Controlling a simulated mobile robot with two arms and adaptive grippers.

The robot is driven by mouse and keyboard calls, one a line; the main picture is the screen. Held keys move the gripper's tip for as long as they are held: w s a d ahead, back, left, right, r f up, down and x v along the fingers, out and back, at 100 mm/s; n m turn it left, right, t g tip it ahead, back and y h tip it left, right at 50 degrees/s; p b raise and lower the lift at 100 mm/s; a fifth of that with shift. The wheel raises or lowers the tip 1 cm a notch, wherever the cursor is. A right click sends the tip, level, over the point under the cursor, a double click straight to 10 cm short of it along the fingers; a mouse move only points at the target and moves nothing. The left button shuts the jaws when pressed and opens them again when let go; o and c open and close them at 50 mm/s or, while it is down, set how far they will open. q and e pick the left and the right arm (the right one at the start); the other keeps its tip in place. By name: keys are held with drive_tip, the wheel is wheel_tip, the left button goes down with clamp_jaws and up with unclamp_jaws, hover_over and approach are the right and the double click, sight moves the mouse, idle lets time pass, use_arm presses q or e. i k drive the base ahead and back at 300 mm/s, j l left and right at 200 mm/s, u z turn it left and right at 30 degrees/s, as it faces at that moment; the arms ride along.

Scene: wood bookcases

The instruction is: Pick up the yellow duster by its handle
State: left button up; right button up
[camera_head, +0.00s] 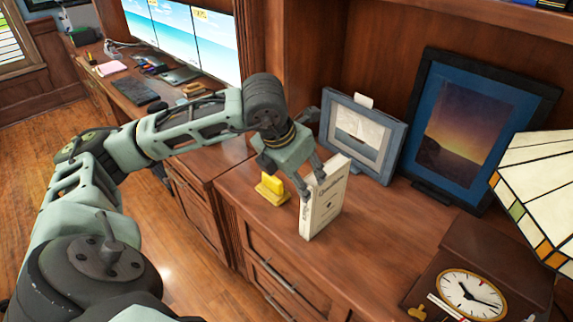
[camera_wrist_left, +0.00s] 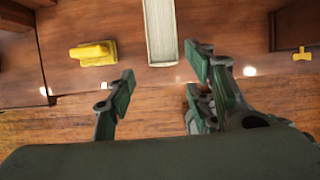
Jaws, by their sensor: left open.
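The yellow duster (camera_head: 271,188) lies on the wooden cabinet top, left of an upright white book. It also shows in the left wrist view (camera_wrist_left: 94,53), left of my fingers, with its raised yellow handle on top. My left gripper (camera_head: 311,152) is open and empty. In the head view it is above and to the right of the duster, by the book's upper edge. In the left wrist view my left gripper (camera_wrist_left: 160,80) has its fingers spread, with the book's end ahead between them. My right gripper is not in view.
The white book (camera_head: 325,199) stands close beside my left gripper. Behind are a framed sailboat picture (camera_head: 360,138) and a larger framed picture (camera_head: 470,130). A clock (camera_head: 470,293) and a stained-glass lamp (camera_head: 540,190) stand at the right. The cabinet top (camera_head: 390,215) is clear between book and clock.

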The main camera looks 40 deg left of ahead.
sight(271, 189)
drive_tip(key=u, duration=1.35)
